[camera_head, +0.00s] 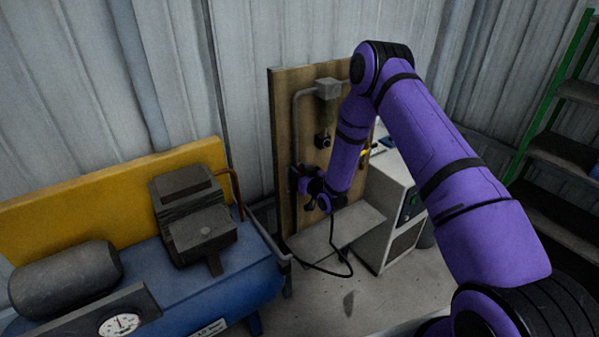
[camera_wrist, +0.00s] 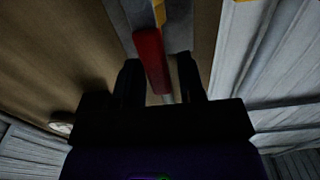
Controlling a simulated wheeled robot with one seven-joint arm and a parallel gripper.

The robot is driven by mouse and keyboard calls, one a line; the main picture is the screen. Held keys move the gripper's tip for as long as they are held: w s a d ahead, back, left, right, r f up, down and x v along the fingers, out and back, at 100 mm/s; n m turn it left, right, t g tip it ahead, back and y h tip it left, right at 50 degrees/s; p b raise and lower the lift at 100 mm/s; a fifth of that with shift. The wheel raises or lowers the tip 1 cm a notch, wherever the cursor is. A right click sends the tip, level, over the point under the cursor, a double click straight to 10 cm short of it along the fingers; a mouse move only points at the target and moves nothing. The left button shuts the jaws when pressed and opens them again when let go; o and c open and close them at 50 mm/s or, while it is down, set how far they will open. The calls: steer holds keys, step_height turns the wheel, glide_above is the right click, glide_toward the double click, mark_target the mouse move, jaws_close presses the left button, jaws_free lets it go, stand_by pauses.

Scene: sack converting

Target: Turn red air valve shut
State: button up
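The red air valve handle (camera_wrist: 151,58) is a red bar in the wrist view, running from the upper middle down between my two fingers. My gripper (camera_wrist: 160,78) has its dark fingers apart, one on each side of the red bar. A gap shows beside the bar, clearest on the right. I cannot tell how deep the bar sits between the fingers. In the head view my gripper (camera_head: 303,183) is at the lower left of the wooden board (camera_head: 284,110), and it and my arm mostly hide the valve.
A blue compressor tank (camera_head: 225,290) with a dark motor (camera_head: 195,215) stands on the left. A grey pipe (camera_head: 297,125) and box are on the board. A white cabinet (camera_head: 392,205) stands right of the board. A black cable hangs below my gripper. Green-framed shelving (camera_head: 545,100) is far right.

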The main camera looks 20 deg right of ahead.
jaws_close()
steer(key=shift+d, duration=0.1)
steer(key=shift+w+d+f+m, duration=0.15)
steer(key=shift+d+m, duration=0.2)
steer(key=shift+m, duration=0.3)
steer(key=shift+w+d+r+m, duration=0.1)
steer(key=shift+d+m, duration=0.25)
steer(key=shift+m, duration=0.3)
steer(key=w+d+f+m, duration=0.1)
steer(key=d+f+m, duration=0.4)
steer(key=m, duration=1)
steer(key=shift+w+f, duration=0.25)
steer(key=shift+f, duration=0.7)
steer(key=shift+a+m, duration=0.1)
steer(key=shift+m, duration=0.2)
